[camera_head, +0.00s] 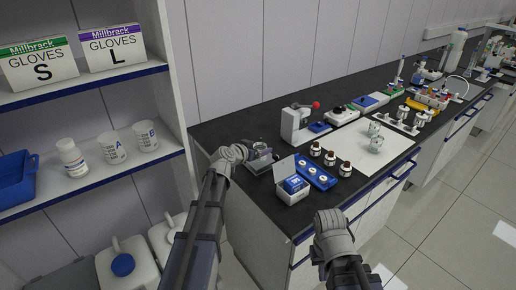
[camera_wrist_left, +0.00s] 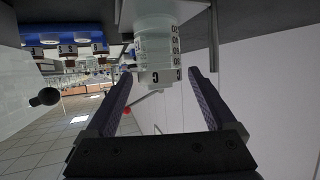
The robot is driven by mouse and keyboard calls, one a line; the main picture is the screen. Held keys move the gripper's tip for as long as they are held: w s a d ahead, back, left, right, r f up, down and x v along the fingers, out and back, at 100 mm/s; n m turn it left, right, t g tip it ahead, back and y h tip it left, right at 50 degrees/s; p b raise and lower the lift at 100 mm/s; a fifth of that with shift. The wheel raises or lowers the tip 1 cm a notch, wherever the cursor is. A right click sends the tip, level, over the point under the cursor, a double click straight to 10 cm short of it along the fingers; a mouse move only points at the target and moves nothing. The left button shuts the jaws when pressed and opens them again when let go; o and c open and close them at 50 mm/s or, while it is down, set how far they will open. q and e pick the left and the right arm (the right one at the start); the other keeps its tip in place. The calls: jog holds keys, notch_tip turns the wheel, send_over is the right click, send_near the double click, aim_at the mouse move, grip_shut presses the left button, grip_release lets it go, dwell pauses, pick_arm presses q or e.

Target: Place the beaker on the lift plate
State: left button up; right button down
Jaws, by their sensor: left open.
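A clear beaker (camera_head: 260,147) stands at the near left corner of the dark bench. In the left wrist view the beaker (camera_wrist_left: 157,50) appears upside down, with graduation marks and a letter C. A low grey device (camera_head: 262,163) is under or right beside the beaker; it may be the lift plate, but my gripper partly hides it. My left gripper (camera_head: 249,158) is at the beaker. In its wrist view the two fingers (camera_wrist_left: 160,90) are apart, one on each side of the beaker, with visible gaps. My right gripper (camera_head: 333,250) hangs in front of the bench; its fingers are hidden.
Shelves at left hold glove boxes (camera_head: 40,64), a white bottle (camera_head: 72,158) and beakers A (camera_head: 112,147) and B (camera_head: 145,136). A blue rack (camera_head: 318,172), brown bottles (camera_head: 330,158) and a white press-like device (camera_head: 296,125) stand right of the left gripper.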

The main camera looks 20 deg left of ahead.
pick_arm(q)
jog(key=p+v, duration=0.4)
jog(key=v, duration=0.8)
jog(key=shift+w, duration=0.1)
jog(key=shift+c, duration=0.2)
dwell(1.3)
